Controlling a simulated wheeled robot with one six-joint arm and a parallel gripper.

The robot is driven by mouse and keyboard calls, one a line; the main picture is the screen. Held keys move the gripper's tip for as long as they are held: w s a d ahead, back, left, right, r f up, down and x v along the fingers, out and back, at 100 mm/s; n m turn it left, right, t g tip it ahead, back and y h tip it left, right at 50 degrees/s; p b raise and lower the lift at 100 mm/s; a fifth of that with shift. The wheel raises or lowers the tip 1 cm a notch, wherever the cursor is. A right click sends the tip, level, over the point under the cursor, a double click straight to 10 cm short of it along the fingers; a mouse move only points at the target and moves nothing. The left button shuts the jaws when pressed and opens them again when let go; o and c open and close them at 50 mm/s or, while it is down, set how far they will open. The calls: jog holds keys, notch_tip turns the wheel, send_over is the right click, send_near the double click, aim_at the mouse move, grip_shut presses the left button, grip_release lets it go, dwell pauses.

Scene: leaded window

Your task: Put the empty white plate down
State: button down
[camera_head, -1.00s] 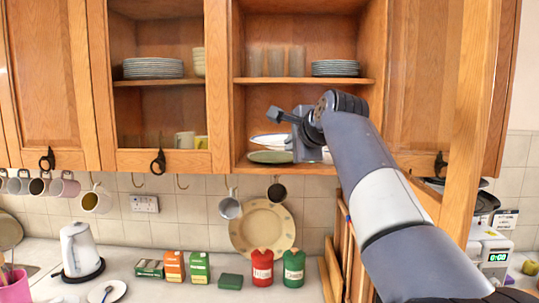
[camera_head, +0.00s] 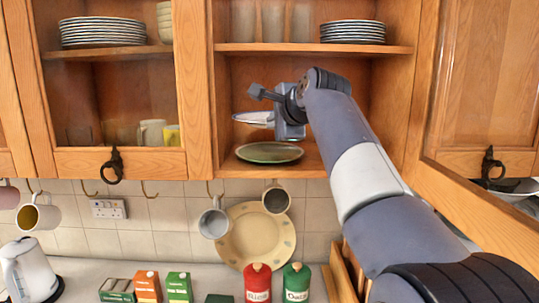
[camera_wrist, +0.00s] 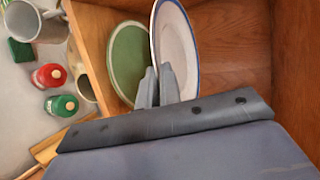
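The white plate (camera_head: 253,118) with a blue rim looks empty in the wrist view (camera_wrist: 176,38). My gripper (camera_head: 280,118) is inside the open cupboard, and its two fingers (camera_wrist: 157,85) are shut on the near edge of the white plate. The plate is held above the lower shelf, seen nearly edge-on in the head view. A green plate (camera_head: 270,153) lies on that shelf, below and apart from the white plate. It also shows to the left of the white plate in the wrist view (camera_wrist: 127,60).
The upper shelf (camera_head: 270,48) holds glasses (camera_head: 272,20) and a plate stack (camera_head: 352,31). The open cupboard door (camera_head: 480,90) stands at the right. A mug (camera_head: 213,220) and a cup (camera_head: 276,198) hang below. The lower shelf (camera_head: 225,160) has bare wood around the green plate.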

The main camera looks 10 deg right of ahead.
notch_tip(320, 180, down, 9)
dwell(0.6)
jog(key=shift+s, duration=0.1)
jog(key=shift+f, duration=0.15)
jog(key=c, duration=1.6)
grip_release()
jog(key=b+v, duration=0.2)
jog(key=v, duration=1)
jog(key=shift+r+b, duration=0.2)
jog(key=shift+b, duration=0.15)
